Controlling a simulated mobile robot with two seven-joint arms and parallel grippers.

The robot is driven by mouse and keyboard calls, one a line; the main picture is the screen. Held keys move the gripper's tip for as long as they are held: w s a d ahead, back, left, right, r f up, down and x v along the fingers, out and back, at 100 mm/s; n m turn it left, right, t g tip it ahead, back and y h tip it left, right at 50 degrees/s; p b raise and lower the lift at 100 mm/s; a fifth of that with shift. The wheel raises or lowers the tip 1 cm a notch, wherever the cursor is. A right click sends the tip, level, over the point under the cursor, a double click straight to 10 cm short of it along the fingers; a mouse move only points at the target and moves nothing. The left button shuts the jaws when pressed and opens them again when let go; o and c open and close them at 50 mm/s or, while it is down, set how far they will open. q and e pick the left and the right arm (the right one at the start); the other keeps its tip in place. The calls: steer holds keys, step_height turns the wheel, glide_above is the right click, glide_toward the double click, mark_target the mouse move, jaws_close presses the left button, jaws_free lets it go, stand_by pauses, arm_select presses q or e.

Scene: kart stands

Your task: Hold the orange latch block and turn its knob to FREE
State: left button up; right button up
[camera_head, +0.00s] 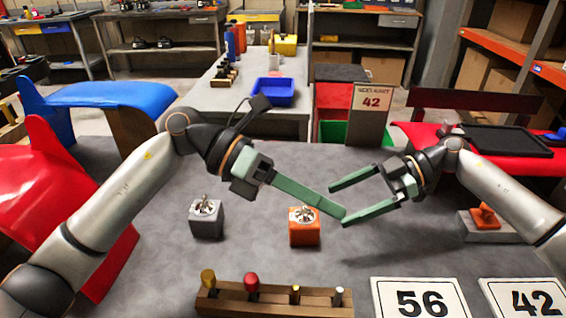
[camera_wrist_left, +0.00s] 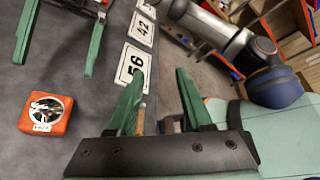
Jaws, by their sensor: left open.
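The orange latch block (camera_head: 304,237) stands on the grey table, right of the grey block, with a round silver dial and knob on top. It also shows at the left of the left wrist view (camera_wrist_left: 42,119); the lettering there is too small to read. My left gripper (camera_head: 342,213) is above the table, beyond and right of the block, apart from it and open; its fingers overlap in the head view and show apart in the wrist view (camera_wrist_left: 156,82). My right gripper (camera_head: 338,204) is open and empty, its fingertips close to the left fingers in the picture.
A grey block (camera_head: 206,226) with a similar knob stands at left. A wooden rack (camera_head: 274,303) of several coloured-handled tools lies in front. Number cards 56 (camera_head: 420,301) and 42 (camera_head: 524,298) lie front right. An orange piece (camera_head: 486,217) sits on a grey base at right.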

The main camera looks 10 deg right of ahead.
mark_target(290, 226)
steer(key=shift+a, duration=0.1)
arm_select(q)
steer(key=w+a+f+m+t+y, duration=0.1)
steer(key=w+a+m+t+y, duration=0.2)
steer(key=w+t+y, duration=0.2)
steer(key=w+y, duration=0.3)
steer(key=w, duration=0.2)
steer(key=shift+w+a+m+t, duration=0.35)
steer(key=shift+m+t, duration=0.05)
arm_select(e)
steer(key=x, duration=1.2)
steer(key=shift+a+f, duration=0.1)
steer(key=shift+a, duration=0.05)
arm_select(q)
steer(key=shift+f, duration=0.1)
